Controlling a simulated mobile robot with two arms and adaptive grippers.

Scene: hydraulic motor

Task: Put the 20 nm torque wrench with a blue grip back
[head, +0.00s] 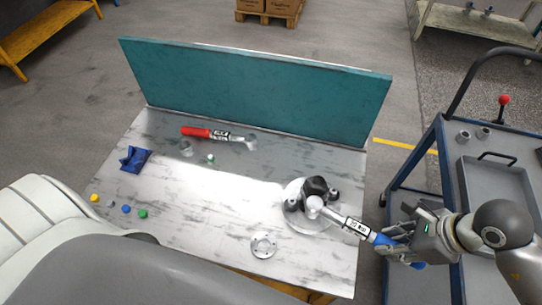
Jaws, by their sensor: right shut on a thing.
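The torque wrench (356,227) has a blue grip (386,240) and a white label on its shaft. My right gripper (400,240) is shut on the blue grip, past the table's right edge. The wrench's round head (314,205) lies over or against the dark hydraulic motor (316,187) on a round light plate; I cannot tell whether they touch. The label is too small to read surely. My left gripper is not in view.
A red-gripped wrench (197,132) lies at the table's (200,245) back left. A blue cloth (134,159), several coloured caps (126,209) and a metal ring (263,246) lie there too. A teal panel (255,95) closes the back. A blue cart (445,175) stands at right.

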